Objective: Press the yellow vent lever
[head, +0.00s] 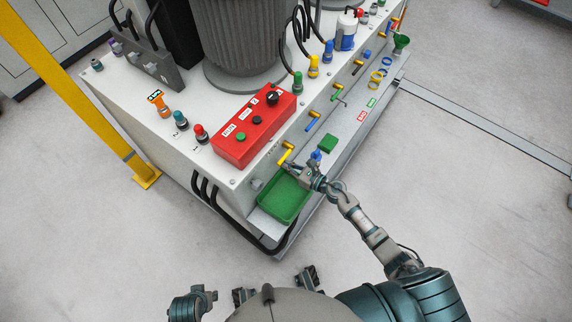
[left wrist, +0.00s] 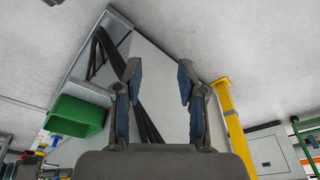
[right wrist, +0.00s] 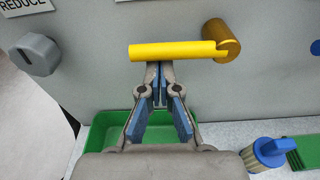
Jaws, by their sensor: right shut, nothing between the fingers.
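The yellow vent lever (right wrist: 175,51) lies nearly level across the right wrist view, its right end on a round brass pivot (right wrist: 222,40) on the grey panel. It also shows in the head view (head: 284,158), at the near end of the row of levers. My right gripper (right wrist: 160,72) is shut and empty, its fingertips right at the lever's lower edge, left of its middle. I cannot tell whether they touch it. In the head view the right gripper (head: 299,169) is beside the lever. My left gripper (left wrist: 159,72) is open and empty, away from the lever.
A green tray (head: 285,198) stands on the ledge below the lever. A grey knob (right wrist: 38,54) is left of the lever, and a blue-capped part (right wrist: 268,153) is lower right. A red control box (head: 252,125) sits above. A yellow post (head: 85,95) stands at left.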

